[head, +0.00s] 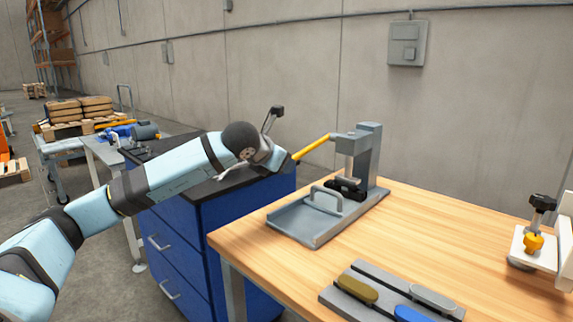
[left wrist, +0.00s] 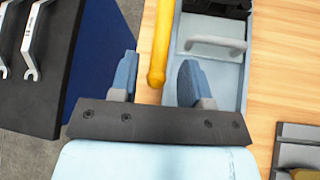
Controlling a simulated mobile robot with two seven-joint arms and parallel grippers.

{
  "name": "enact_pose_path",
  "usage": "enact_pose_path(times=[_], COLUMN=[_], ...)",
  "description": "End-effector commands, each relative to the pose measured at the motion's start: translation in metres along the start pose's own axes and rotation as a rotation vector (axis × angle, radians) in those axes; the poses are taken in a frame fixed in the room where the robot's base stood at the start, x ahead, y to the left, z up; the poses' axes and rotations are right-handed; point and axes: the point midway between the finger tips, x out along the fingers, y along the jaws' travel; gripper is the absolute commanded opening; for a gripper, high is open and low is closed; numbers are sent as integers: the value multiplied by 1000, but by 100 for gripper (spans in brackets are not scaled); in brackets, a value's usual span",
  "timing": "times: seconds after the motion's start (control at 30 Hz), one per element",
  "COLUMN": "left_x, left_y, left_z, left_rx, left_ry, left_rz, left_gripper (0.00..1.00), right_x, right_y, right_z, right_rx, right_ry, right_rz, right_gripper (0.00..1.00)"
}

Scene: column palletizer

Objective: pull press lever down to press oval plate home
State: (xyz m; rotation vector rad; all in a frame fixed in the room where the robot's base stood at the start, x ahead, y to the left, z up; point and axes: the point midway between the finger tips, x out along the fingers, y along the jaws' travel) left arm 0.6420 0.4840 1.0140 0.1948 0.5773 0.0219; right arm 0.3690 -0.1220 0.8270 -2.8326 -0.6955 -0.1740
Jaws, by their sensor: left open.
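The grey press (head: 370,150) stands on the wooden table, with its yellow lever (head: 313,147) sticking out to the left and tilting down toward its free end. My left gripper (head: 286,166) is at that free end. In the left wrist view my left gripper (left wrist: 157,78) is open. The lever (left wrist: 161,42) shows between its two blue fingers, nearer the left one, with gaps on both sides. A dark fixture (head: 347,188) sits under the press ram. I cannot make out an oval plate in it. My right gripper is not in view.
The press base has a grey handle (head: 326,200). A grey rack (head: 385,296) at the table front holds olive, blue and grey oval pieces. A blue cabinet (head: 220,225) with a dark top stands left of the table. A white fixture (head: 540,250) is at right.

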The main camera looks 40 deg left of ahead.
Motion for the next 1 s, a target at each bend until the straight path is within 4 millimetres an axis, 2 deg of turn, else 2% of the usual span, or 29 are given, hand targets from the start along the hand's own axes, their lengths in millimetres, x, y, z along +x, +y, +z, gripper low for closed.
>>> enact_pose_path(times=[0.03, 0.2, 0.4, 0.6, 1.0], left_x=[-13, -53, -87, -101, -101], left_y=[1, 0, 0, 0, 0], left_z=[1, 0, 0, 0, 0], left_rx=[3, 4, 2, 0, 0], left_ry=[0, 2, 2, 1, 1], left_rz=[2, 2, 2, 0, 0], left_gripper=[43, 43, 43, 43, 43], right_x=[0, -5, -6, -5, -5], right_y=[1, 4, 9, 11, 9], right_z=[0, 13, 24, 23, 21], right_rx=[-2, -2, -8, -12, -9], right_ry=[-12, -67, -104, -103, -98], right_rz=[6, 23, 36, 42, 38], right_gripper=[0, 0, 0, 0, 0])
